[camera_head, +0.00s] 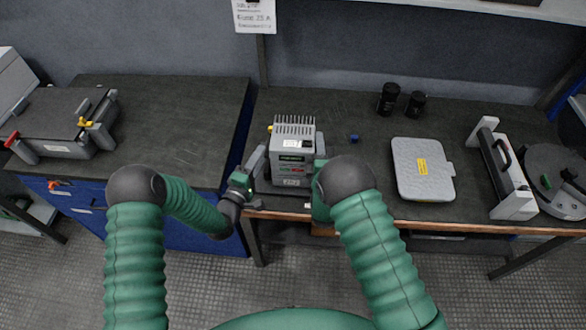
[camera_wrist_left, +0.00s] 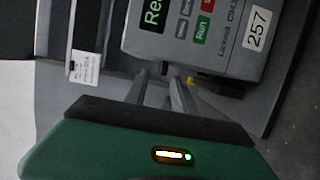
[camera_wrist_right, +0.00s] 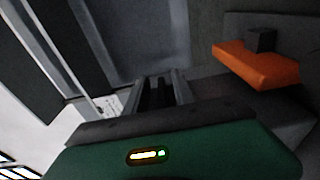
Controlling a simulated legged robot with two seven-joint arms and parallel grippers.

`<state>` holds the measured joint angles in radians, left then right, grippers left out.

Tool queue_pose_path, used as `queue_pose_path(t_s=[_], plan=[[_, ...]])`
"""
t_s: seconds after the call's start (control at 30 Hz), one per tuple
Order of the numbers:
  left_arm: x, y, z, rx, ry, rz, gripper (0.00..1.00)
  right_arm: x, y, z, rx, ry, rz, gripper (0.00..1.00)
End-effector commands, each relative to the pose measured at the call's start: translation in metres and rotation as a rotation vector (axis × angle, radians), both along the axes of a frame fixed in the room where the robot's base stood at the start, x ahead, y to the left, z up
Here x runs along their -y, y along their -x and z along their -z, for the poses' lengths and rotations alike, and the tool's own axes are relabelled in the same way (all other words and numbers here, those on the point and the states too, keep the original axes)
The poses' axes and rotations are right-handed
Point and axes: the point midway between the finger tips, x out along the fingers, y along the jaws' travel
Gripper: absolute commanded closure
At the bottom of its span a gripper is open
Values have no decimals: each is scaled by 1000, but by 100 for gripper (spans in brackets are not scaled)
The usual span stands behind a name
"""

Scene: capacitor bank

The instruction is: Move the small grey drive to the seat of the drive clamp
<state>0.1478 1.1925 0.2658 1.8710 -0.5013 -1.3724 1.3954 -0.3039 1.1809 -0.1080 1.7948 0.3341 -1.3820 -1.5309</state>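The small grey drive (camera_head: 291,160), with fins on top and a green-lit panel, stands upright near the workbench's front edge. Its panel, with a 257 label, is close in the left wrist view (camera_wrist_left: 195,35). My left gripper (camera_head: 254,162) is at the drive's left side, its two fingers apart with a gap between them. My right gripper (camera_head: 320,160) is at the drive's right side, partly hidden by my arm. In the right wrist view its fingers (camera_wrist_right: 160,88) have dark bars between them; a grip is unclear. A grey fixture with red and yellow handles (camera_head: 62,120), apparently the drive clamp, stands on the left cabinet.
A grey flat case (camera_head: 422,168), a long grey handled unit (camera_head: 503,172) and a round dark device (camera_head: 555,180) stand to the right. Two black cylinders (camera_head: 389,98) and a small blue piece (camera_head: 354,138) are behind. The blue cabinet's top (camera_head: 185,125) has free room.

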Motion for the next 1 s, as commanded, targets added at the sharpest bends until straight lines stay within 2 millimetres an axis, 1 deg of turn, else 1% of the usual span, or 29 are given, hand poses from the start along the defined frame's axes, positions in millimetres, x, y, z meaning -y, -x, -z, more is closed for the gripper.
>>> queue_pose_path(t_s=[0.03,0.1,0.2,0.27,0.37,0.47,0.6,0.7,0.83,0.9,1.0], plan=[[-4,8,0,-2,1,-1,69,-1,0,0,0,0,-1,69],[-9,18,0,-1,0,-2,69,-1,0,0,0,0,-1,69],[-13,29,0,-1,0,0,69,-1,0,0,0,0,-1,69],[-14,32,0,0,-1,0,69,-1,1,0,-1,0,-1,69],[-15,33,0,1,-2,0,69,-2,10,1,-3,1,-2,69],[-15,33,0,1,-2,0,69,-3,31,1,-4,2,-3,69],[-14,33,0,1,-2,0,69,-6,68,2,-4,1,-3,69],[-14,33,0,1,-2,0,69,-7,92,2,-5,2,-3,69],[-14,33,0,0,-1,0,69,-9,112,2,-3,1,-2,69],[-14,33,0,0,-1,0,69,-9,117,1,-1,0,-1,69],[-14,33,0,0,-1,0,69,-9,120,1,-1,0,-1,69]])
